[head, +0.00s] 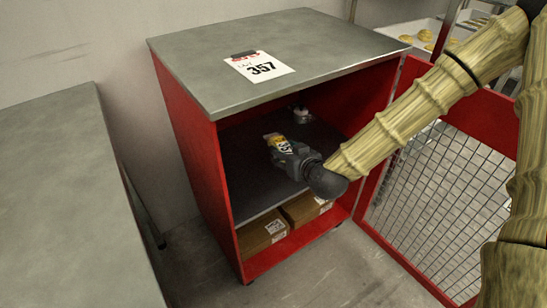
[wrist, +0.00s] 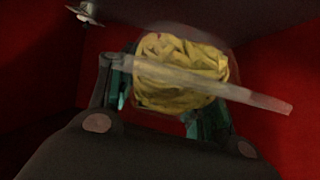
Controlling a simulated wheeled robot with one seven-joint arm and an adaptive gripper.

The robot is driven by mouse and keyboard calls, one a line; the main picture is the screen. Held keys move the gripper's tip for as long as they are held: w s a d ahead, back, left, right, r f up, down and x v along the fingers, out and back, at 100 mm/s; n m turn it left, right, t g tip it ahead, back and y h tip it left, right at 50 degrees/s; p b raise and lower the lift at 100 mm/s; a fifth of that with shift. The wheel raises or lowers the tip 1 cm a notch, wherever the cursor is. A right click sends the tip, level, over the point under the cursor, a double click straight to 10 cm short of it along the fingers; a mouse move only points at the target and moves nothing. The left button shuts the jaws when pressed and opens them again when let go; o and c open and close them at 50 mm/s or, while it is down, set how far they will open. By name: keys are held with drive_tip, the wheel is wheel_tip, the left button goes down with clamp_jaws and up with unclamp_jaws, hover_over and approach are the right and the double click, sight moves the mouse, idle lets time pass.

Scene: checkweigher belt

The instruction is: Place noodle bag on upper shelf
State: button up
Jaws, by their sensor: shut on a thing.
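The noodle bag (wrist: 180,75) is a clear bag of yellow noodles with a pale seam strip across it. It sits between the two fingers of my gripper (wrist: 163,100), which is shut on it. In the head view my gripper (head: 281,146) is inside the red cabinet, reaching in through the open front. Only a small yellow and white part of the bag (head: 271,138) shows there. The upper shelf (head: 243,178) is a dark flat board below my gripper. I cannot tell whether the bag touches it.
The red cabinet has a grey top (head: 200,70) with a tag reading 357. Cardboard boxes (head: 262,232) stand on the lower level. A mesh door (head: 440,190) stands open at right. A small pale object (head: 301,115) is at the back inside. A grey table (head: 65,215) is at left.

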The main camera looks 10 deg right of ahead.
drive_tip(key=f+b, duration=0.2)
drive_tip(key=b, duration=0.2)
drive_tip(key=f+n+y+b, duration=0.1)
drive_tip(key=f+b, duration=0.1)
drive_tip(key=b, duration=0.2)
drive_tip(key=a+f+n+y+b, duration=0.1)
drive_tip(key=f+b, duration=0.1)
drive_tip(key=b, duration=0.2)
drive_tip(key=shift+f, duration=0.3)
drive_tip(key=w+d+b, duration=0.1)
drive_tip(key=w+b, duration=0.1)
drive_tip(key=w, duration=0.3)
drive_tip(key=w+d+f+b, duration=0.1)
drive_tip(key=w+b, duration=0.1)
drive_tip(key=w, duration=0.3)
drive_tip(key=w+d+b, duration=0.1)
drive_tip(key=w+b, duration=0.1)
drive_tip(key=w, duration=0.3)
drive_tip(key=shift+w+f, duration=0.3)
drive_tip(key=shift+w, duration=0.05)
drive_tip(key=shift+f+b, duration=1.25)
drive_tip(key=shift+f, duration=0.4)
drive_tip(key=shift+f, duration=0.2)
drive_tip(key=o, duration=1.3)
drive_tip(key=shift+s, duration=0.1)
drive_tip(key=shift+r, duration=0.15)
